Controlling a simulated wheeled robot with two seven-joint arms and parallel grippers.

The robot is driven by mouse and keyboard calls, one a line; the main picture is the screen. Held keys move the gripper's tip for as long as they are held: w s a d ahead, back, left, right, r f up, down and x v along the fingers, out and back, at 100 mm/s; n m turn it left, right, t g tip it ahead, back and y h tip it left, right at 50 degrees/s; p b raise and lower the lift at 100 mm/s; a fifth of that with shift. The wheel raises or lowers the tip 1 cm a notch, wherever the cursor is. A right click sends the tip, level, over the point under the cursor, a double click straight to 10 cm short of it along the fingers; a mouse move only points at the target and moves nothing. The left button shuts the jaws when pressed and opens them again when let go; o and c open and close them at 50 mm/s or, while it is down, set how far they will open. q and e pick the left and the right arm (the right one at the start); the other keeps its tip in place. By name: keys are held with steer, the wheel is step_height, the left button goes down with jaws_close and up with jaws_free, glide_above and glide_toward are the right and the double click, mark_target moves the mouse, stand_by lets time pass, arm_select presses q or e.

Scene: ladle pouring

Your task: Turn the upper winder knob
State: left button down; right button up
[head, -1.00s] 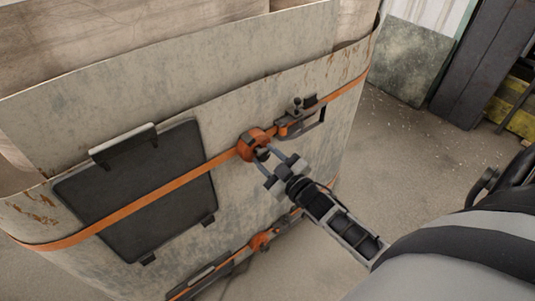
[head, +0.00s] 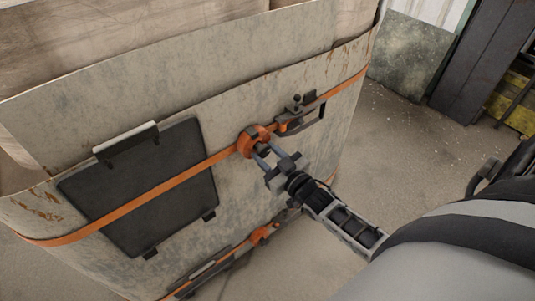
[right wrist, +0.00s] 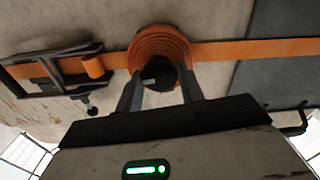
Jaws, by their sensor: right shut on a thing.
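The upper winder (head: 254,141) is an orange spool of strap on the side of the large grey wrapped load. Its dark knob (right wrist: 160,75) shows at the spool's centre in the right wrist view. My right gripper (head: 266,153) reaches it from the lower right, with its fingers on either side of the knob. In the right wrist view the fingers (right wrist: 160,92) are shut on the knob, which they partly hide. An orange strap (head: 180,182) runs left and right from the winder. My left gripper is in neither view.
A black buckle with a lever (head: 302,115) sits on the strap right of the winder. A dark panel (head: 140,190) hangs at left under the strap. A lower orange winder (head: 262,233) is below. Bare floor (head: 400,140) lies to the right.

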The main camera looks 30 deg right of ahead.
steer(key=o, duration=1)
steer(key=shift+s, duration=0.1)
steer(key=s, duration=0.5)
steer(key=s+d, duration=0.1)
steer(key=s, duration=0.9)
steer(key=shift+s+d, duration=0.15)
steer(key=shift+s, duration=0.2)
steer(key=a+g, duration=0.2)
steer(key=a, duration=0.3)
steer(key=s+a+g+y, duration=0.1)
steer(key=a+g, duration=0.2)
steer(key=a, duration=0.3)
steer(key=s+a+g+y, duration=0.1)
steer(key=a+g, duration=0.1)
steer(key=a, duration=0.4)
steer(key=shift+a+f, duration=0.15)
steer(key=shift+f, duration=0.2)
